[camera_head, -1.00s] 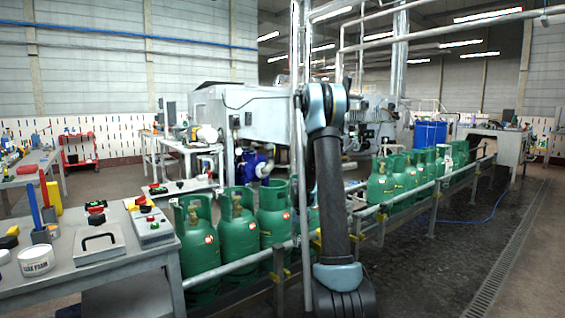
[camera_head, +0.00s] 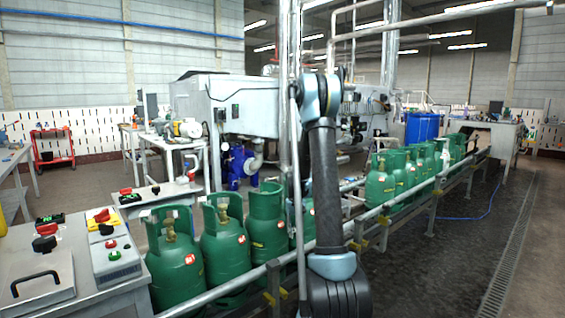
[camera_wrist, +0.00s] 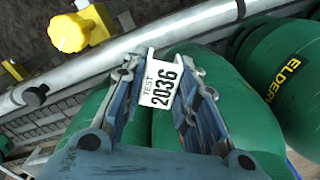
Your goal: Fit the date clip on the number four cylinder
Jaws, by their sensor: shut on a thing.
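A white date clip (camera_wrist: 161,84) printed "TEST 2036" is in the wrist view. My gripper (camera_wrist: 160,72) is shut on it, one blue-grey finger on each side. Directly behind the clip is a green cylinder (camera_wrist: 215,62); whether the clip touches it I cannot tell. Another green cylinder (camera_wrist: 290,75), lettered "ELDER", is at the right. In the head view green cylinders stand in a row along the conveyor, the nearest one (camera_head: 172,265) at the lower left. No number four can be read. My arm hides the gripper in the head view.
A silver guard rail (camera_head: 235,285) runs along the conveyor front; the wrist view shows a rail with a yellow knob (camera_wrist: 70,32). A grey bench (camera_head: 75,245) with switch boxes stands at left. A vertical pole (camera_head: 296,180) stands by my arm. The right floor is clear.

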